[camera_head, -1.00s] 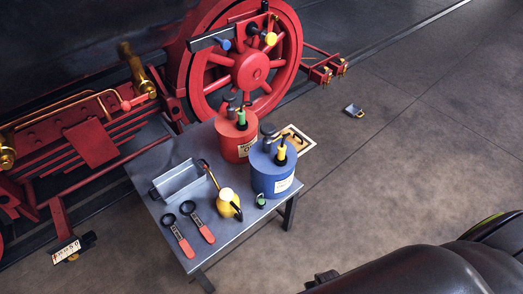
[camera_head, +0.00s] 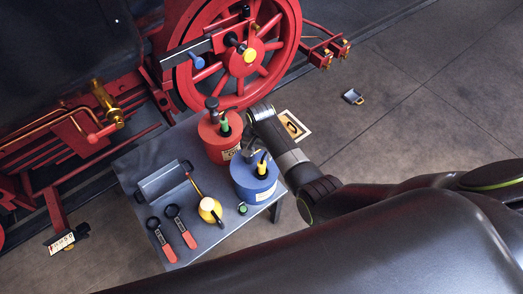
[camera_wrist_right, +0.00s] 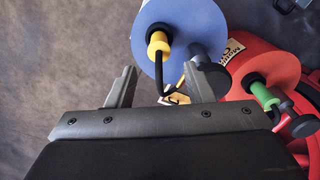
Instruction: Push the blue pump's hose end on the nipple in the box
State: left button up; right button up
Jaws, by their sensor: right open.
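The blue pump (camera_head: 254,188) stands on the grey table (camera_head: 190,262), with a yellow sleeve (camera_head: 262,168) and black hose on its top. In the right wrist view the blue pump (camera_wrist_right: 195,22), yellow sleeve (camera_wrist_right: 158,43) and looped black hose (camera_wrist_right: 158,78) are just beyond my fingers. Which part is the hose's end is unclear. My right gripper (camera_wrist_right: 166,76) is open and empty, with part of the hose showing between its fingers. In the head view it is largely hidden behind its arm. I cannot pick out the box's nipple. My left gripper is not in view.
A red pump (camera_head: 220,142) with a green sleeve stands beside the blue one. The table also holds a grey tray (camera_head: 163,181), a yellow oil can (camera_head: 209,209) and two red-handled tools. The red engine wheel (camera_head: 238,70), with blue and yellow knobs in front, is behind.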

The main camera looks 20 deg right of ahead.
aim_at(262, 163)
notch_tip(262, 163, down, 7)
jog(key=b, duration=0.6)
jog(key=shift+d+r, duration=0.1)
jog(key=shift+r, duration=0.1)
jog(key=shift+f+b, duration=0.65)
jog(key=shift+f, duration=0.5)
jog(key=c, duration=1)
jog(key=shift+r, duration=0.1)
notch_tip(262, 163, up, 6)
jog(key=p, duration=0.6)
jog(key=shift+f, duration=0.25)
